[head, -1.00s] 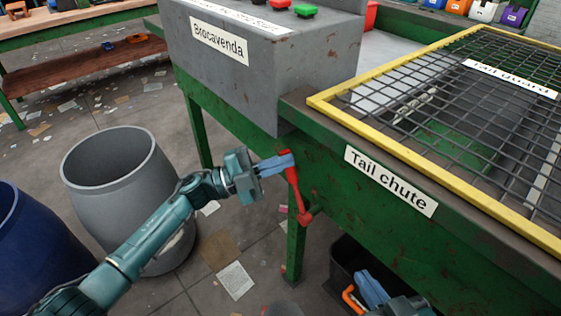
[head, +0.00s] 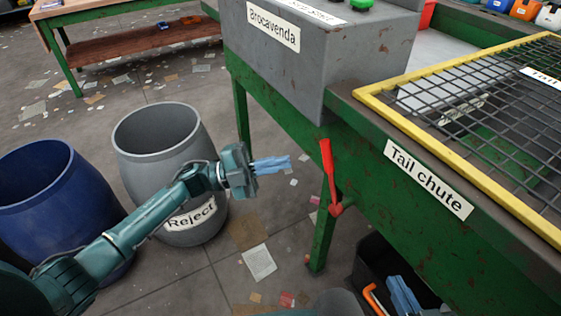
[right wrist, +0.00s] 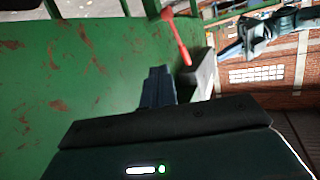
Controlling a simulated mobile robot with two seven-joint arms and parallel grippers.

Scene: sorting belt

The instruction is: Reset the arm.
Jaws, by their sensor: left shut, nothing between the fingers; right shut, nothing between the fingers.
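My left arm reaches in from the left in the head view. Its gripper (head: 272,165) is shut and empty, apart from and to the left of the red lever (head: 330,178) on the green machine frame. My right gripper (head: 402,296) shows only partly at the bottom edge, over a dark bin. In the right wrist view its shut, empty fingers (right wrist: 158,86) point along the green panel (right wrist: 80,70). The red lever also shows there (right wrist: 177,40), beyond the fingertips, with my left gripper at the upper right.
A grey barrel labelled Reject (head: 160,150) stands behind my left arm, beside a blue barrel (head: 50,200). The dark bin (head: 368,262) holds something with an orange handle (head: 374,298). The yellow-edged tail guard (head: 440,125) covers the chute. Open floor lies between barrels and machine.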

